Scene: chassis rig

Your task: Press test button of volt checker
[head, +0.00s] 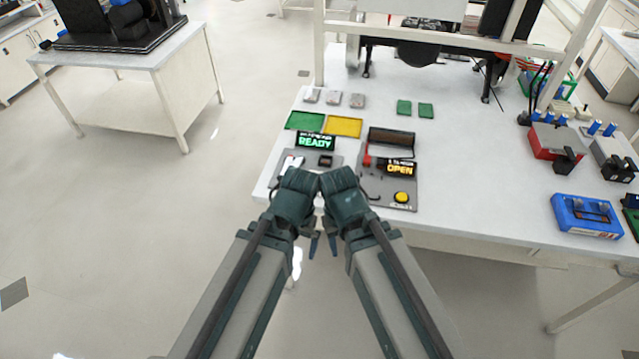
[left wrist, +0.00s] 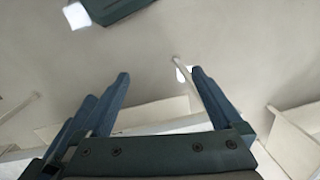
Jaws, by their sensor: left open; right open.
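I cannot tell for certain which device is the volt checker. A grey device with an amber "OPEN" display (head: 400,169) and a round yellow button (head: 402,197) lies near the table's front edge. Left of it is a grey device with a green "READY" display (head: 316,142), partly hidden by my arms. My left gripper (head: 313,246) and right gripper (head: 333,243) hang side by side just off the table's front edge, apart from both devices. The left wrist view shows the left gripper (left wrist: 159,78) with its fingers spread and nothing between them. The right gripper is open; its fingers show only small.
A green tray (head: 305,121) and a yellow tray (head: 343,126) lie behind the devices. A blue device (head: 587,216), a red box (head: 553,142) and a dark box (head: 613,158) stand at right. The white tabletop (head: 475,165) is clear in the middle. A frame post (head: 319,45) rises behind.

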